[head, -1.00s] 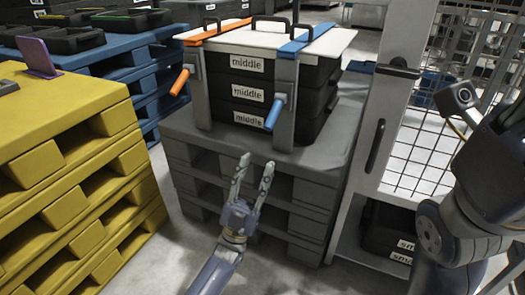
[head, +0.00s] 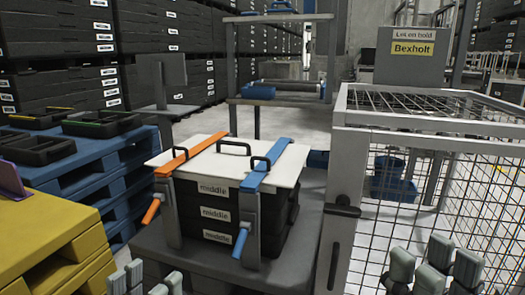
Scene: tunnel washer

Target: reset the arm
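My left gripper (head: 147,281) is at the bottom left edge, in front of the grey pallet stack. Its fingertips point up with a gap between them, and nothing is in it. My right gripper (head: 434,270) is at the bottom right, in front of the mesh cage. Its fingers also point up, look apart and hold nothing. Only the finger ends of both grippers show; both arms are out of view.
Black "middle" crates (head: 220,214) under a white lid (head: 232,162), with orange and blue clamps, stand on a grey pallet (head: 160,258). A yellow pallet stack (head: 50,240) is left, a blue one (head: 105,165) behind it, and a mesh cage (head: 440,190) right.

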